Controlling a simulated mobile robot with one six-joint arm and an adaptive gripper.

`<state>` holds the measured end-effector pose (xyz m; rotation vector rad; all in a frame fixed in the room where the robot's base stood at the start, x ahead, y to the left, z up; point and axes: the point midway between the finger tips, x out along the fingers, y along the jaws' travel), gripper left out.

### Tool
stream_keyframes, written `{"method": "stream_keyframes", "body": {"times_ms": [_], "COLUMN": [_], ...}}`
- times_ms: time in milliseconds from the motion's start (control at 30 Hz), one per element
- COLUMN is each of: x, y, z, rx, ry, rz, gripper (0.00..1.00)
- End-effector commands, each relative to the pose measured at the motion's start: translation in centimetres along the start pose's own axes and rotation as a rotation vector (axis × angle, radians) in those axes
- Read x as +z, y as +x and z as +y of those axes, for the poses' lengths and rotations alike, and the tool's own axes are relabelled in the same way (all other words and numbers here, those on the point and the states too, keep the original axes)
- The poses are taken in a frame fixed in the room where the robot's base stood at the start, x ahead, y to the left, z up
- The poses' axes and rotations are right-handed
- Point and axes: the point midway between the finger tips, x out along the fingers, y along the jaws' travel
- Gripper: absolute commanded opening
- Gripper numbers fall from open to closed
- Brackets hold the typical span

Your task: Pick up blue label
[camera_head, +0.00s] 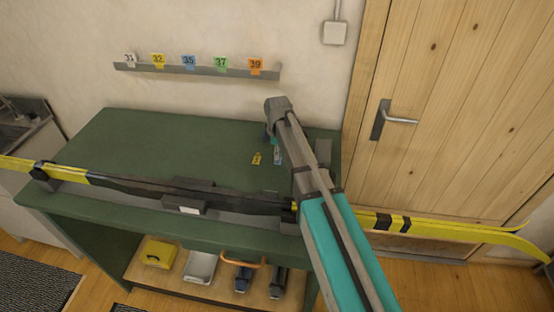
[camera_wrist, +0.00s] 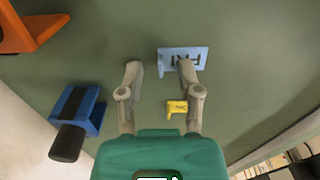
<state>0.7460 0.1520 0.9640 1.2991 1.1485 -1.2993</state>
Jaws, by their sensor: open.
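A light blue label (camera_wrist: 200,54) with dark marks lies on the green bench in the wrist view. In the head view, a small pale blue piece (camera_head: 278,157) shows on the bench beside my arm. Another blue label (camera_head: 189,62), marked 35, stands on the wall rail. My gripper (camera_wrist: 161,73) is open above the bench, with nothing between its fingers. Its right fingertip overlaps the bench label in the wrist view, covering part of it; contact cannot be told. A small yellow label (camera_wrist: 177,107) lies close to the right finger, also in the head view (camera_head: 256,159).
A blue block with a black handle (camera_wrist: 78,110) lies left of my gripper, and an orange tool (camera_wrist: 32,30) farther left. A ski (camera_head: 130,185) runs across the bench front. The wall rail (camera_head: 140,68) holds several labels. The bench's left part (camera_head: 140,140) is clear.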

Motion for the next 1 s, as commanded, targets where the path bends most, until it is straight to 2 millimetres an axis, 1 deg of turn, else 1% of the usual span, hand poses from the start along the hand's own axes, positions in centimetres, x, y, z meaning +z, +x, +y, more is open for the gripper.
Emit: {"method": "stream_keyframes", "body": {"times_ms": [233, 267, 300, 367, 400, 467, 500, 1000], "x": [0.03, 0.03, 0.04, 0.04, 0.04, 0.05, 0.05, 0.07], "y": [0.0, 0.0, 0.0, 0.0, 0.0, 0.0, 0.0, -0.11], "z": [0.01, 0.01, 0.01, 0.01, 0.01, 0.02, 0.02, 0.02], "rx": [0.0, 0.0, 0.0, 0.0, 0.0, 0.0, 0.0, 0.0], "ry": [0.0, 0.0, 0.001, 0.001, 0.001, 0.001, 0.001, 0.001], "rz": [0.0, 0.0, 0.0, 0.0, 0.0, 0.0, 0.0, 0.0], "gripper": [0.46, 0.44, 0.36, 0.25, 0.18, 0.07, 0.0, 0.0]}}
